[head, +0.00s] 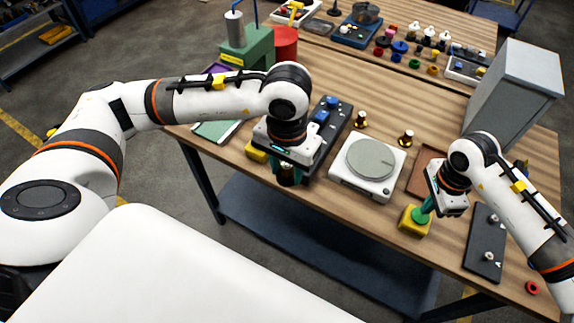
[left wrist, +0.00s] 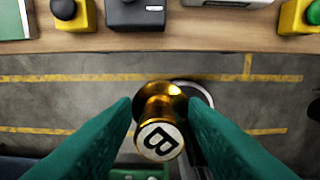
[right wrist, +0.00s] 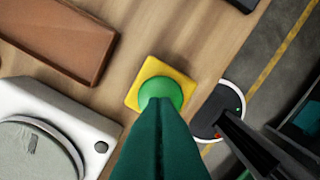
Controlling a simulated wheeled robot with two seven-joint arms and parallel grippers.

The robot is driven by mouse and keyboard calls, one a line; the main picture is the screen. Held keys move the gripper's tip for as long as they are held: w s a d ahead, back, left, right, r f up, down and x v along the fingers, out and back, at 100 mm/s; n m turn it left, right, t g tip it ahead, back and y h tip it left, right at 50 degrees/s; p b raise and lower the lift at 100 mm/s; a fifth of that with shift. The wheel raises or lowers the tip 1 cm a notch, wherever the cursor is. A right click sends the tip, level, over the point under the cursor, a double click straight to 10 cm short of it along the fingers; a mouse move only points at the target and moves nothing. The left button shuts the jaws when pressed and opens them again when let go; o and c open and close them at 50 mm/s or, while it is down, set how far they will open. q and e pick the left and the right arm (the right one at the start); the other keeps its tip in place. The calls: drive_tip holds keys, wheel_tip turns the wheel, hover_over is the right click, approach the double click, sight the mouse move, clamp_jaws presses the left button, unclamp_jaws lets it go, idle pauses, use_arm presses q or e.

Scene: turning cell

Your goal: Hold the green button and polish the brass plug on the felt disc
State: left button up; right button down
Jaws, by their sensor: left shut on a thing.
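My left gripper (head: 287,168) is shut on a brass plug, which shows in the left wrist view (left wrist: 158,135) with a white end marked B. The gripper holds the plug off the table's front edge, with floor below it. The grey felt disc (head: 371,157) sits on a white machine (head: 345,184), to the right of my left gripper. The green button (head: 420,215) is on a yellow box (right wrist: 133,98) at the front edge. My right gripper (head: 430,205) is shut, its fingertips over the green button (right wrist: 160,92); I cannot tell whether the button is pressed down.
Two brass plugs (head: 361,120) (head: 405,138) stand behind the machine. A brown tray (head: 424,170) lies right of it, and a dark plate with studs (head: 485,245) lies far right. A black button on a yellow box (left wrist: 63,10) is near the left gripper. A grey cabinet (head: 515,90) stands behind.

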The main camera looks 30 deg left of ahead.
use_arm(q)
drive_tip(key=w+d+f+n, duration=0.1)
drive_tip(key=w+d+n, duration=0.1)
drive_tip(key=w, duration=0.5)
drive_tip(key=w+d+f+n, duration=0.2)
drive_tip(key=w+d, duration=0.2)
drive_tip(key=w, duration=0.4)
drive_tip(key=w+d+f+n, duration=0.2)
drive_tip(key=w+d, duration=0.1)
drive_tip(key=w, duration=0.5)
drive_tip(key=shift+f, duration=2.45)
